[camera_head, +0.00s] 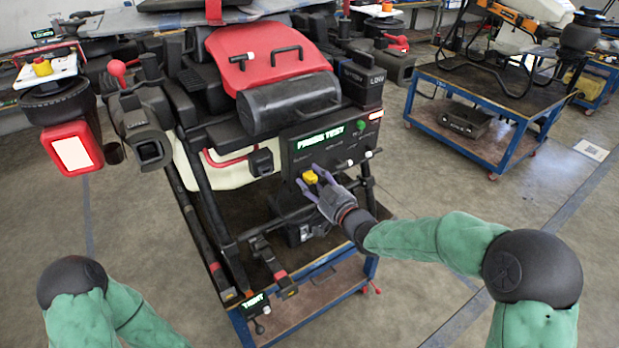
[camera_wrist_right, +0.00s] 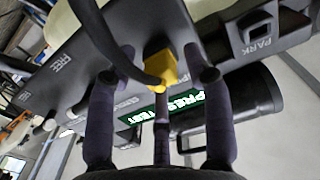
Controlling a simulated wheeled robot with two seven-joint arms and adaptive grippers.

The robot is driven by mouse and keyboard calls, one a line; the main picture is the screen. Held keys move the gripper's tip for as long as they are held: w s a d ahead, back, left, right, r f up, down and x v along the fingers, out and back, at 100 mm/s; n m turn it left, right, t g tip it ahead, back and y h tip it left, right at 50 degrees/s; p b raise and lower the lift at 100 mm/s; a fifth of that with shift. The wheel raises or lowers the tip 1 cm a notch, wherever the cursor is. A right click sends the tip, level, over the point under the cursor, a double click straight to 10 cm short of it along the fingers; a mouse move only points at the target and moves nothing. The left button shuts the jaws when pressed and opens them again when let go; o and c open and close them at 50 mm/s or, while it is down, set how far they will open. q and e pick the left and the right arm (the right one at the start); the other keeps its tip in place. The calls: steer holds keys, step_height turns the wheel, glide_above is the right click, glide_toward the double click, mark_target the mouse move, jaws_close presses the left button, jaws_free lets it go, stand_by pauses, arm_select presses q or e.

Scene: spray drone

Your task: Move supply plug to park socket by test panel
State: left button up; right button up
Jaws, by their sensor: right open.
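The yellow supply plug (camera_head: 310,177) sits on the front of the dark test panel (camera_head: 300,150), below its lit green text. My right gripper (camera_head: 312,184) is open, with its fingers around the plug. In the right wrist view, the yellow plug (camera_wrist_right: 161,70) shows between the spread fingers of my right gripper (camera_wrist_right: 160,85), with a black cable arching from it; I see no clear contact. The park socket (camera_wrist_right: 258,30), a square opening marked PARK, is empty. In the head view it appears to be the black block (camera_head: 262,162) left of the panel. My left gripper is out of view.
The drone (camera_head: 270,60) stands on a blue-framed cart (camera_head: 325,290). Black tubes and a red-tipped bracket (camera_head: 283,275) lie below the panel. A green button (camera_head: 361,126) is at the panel's right. Another blue cart (camera_head: 470,145) stands at right; floor between is clear.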

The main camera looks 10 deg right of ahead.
mark_target(313, 181)
steer(key=shift+b, duration=0.35)
stand_by(0.3)
jaws_close()
steer(key=shift+v, duration=2.95)
steer(key=shift+s, duration=0.1)
